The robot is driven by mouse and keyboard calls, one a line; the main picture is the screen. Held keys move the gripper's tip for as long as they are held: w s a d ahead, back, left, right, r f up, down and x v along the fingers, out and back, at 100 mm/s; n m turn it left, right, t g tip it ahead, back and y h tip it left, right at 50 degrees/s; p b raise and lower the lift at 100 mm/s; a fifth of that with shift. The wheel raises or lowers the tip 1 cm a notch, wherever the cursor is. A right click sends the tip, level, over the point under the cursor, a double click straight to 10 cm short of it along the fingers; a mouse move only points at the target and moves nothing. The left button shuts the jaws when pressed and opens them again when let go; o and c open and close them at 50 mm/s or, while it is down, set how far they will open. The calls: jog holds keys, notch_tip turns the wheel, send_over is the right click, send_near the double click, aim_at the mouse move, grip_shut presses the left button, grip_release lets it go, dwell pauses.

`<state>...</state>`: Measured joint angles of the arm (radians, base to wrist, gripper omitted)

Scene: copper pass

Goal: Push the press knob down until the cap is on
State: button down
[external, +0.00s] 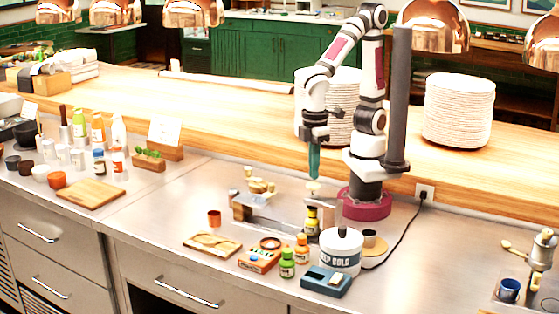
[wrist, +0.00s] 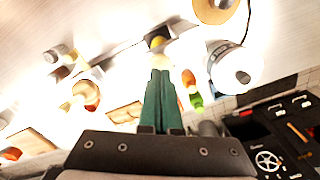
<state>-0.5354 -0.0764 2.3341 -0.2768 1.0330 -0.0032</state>
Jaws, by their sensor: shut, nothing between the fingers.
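My gripper (external: 314,176) points straight down over the counter, its long green fingers together and empty. The fingers also show in the wrist view (wrist: 159,72). A small pale knob (external: 313,187), which looks like the press knob, is just below the fingertips in the external view. I cannot tell whether the tips touch it. A dark bottle with a yellow band (external: 311,222) stands below and in front of the knob. In the wrist view a yellow round thing (wrist: 157,42) shows just past the fingertips.
A brass device (external: 260,185) stands left of the gripper. In front are green (external: 287,264) and orange (external: 301,248) bottles, a white tub (external: 341,250), a blue box (external: 326,281) and a wooden tray (external: 212,244). Plate stacks (external: 459,110) stand behind.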

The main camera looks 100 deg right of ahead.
jog(key=shift+f, duration=0.15)
jog(key=shift+f, duration=1.2)
jog(key=shift+r, duration=1.35)
